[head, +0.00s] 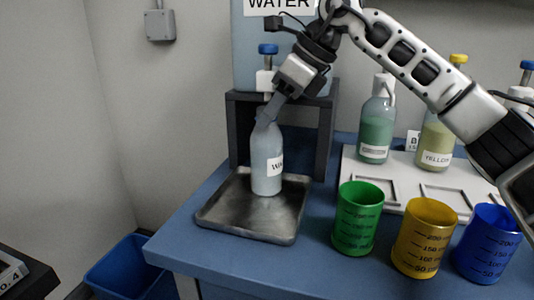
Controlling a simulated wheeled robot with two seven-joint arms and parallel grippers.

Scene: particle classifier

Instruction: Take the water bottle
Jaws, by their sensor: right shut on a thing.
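The water bottle (267,172) is pale blue with a white label partly reading "WA". It stands upright on the dark metal tray (222,222), below the water dispenser (253,52). My right gripper (267,115) reaches in from the upper right and is shut on the bottle's neck, hiding its top. My left gripper is not in the view.
Green (357,220), yellow (424,240) and blue (487,245) cups stand along the front right of the blue table (183,238). Behind them, a green-filled bottle (375,130) and a yellow-labelled bottle (436,142) stand on a white rack (352,172). A blue bin (125,270) is at lower left.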

